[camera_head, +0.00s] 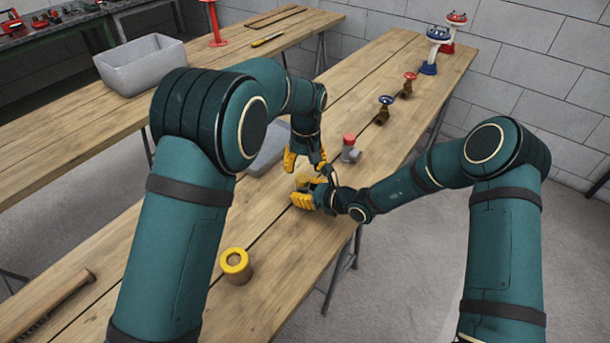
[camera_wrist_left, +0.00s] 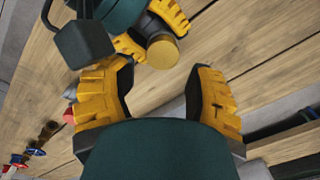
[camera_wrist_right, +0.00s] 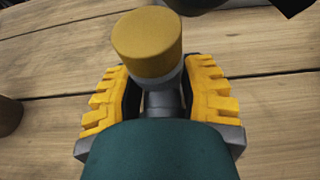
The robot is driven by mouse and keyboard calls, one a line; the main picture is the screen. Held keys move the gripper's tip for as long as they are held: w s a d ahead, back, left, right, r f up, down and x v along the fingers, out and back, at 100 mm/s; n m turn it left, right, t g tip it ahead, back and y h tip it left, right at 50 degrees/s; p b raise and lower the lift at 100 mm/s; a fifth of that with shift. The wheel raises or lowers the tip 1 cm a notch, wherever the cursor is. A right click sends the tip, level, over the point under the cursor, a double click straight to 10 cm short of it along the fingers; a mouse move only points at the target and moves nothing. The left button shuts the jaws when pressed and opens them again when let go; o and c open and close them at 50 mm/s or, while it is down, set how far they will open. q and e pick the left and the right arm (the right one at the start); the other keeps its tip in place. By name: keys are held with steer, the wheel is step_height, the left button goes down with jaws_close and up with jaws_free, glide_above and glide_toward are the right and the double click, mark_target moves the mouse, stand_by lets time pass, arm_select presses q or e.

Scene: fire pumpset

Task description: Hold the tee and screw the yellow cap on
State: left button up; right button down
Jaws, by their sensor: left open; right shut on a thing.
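The yellow cap (camera_wrist_right: 147,45) sits on the end of the grey tee (camera_wrist_right: 163,100) in the right wrist view; how far it is screwed on cannot be told. My right gripper (camera_wrist_right: 164,88) is shut on the tee, one finger on each side. In the left wrist view the cap (camera_wrist_left: 163,50) shows as a tan disc beside my right gripper's fingers. My left gripper (camera_head: 305,165) is open and empty, just above and apart from the cap. In the head view the cap (camera_head: 306,183) is partly hidden between the grippers.
A grey fitting with a red cap (camera_head: 349,145) stands close by on the wooden table. A yellow-rimmed brown cylinder (camera_head: 237,266) stands nearer. A grey tray (camera_head: 268,150) is partly behind my left arm. Several valves, including a brown one (camera_head: 383,110), stand farther along.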

arm_select(q)
steer(key=r, duration=0.5)
steer(key=shift+d, duration=0.25)
arm_select(e)
steer(key=shift+s+d+f, duration=0.1)
steer(key=shift+d+f, duration=0.3)
steer(key=shift+f, duration=0.15)
steer(key=shift+a, duration=0.1)
arm_select(q)
steer(key=shift+a+r, duration=0.1)
steer(key=shift+r, duration=0.35)
arm_select(e)
steer(key=shift+r, duration=0.1)
steer(key=shift+c, duration=2.4)
jaws_free()
steer(key=v, duration=1.2)
steer(key=shift+r, duration=0.2)
steer(key=shift+a, duration=0.1)
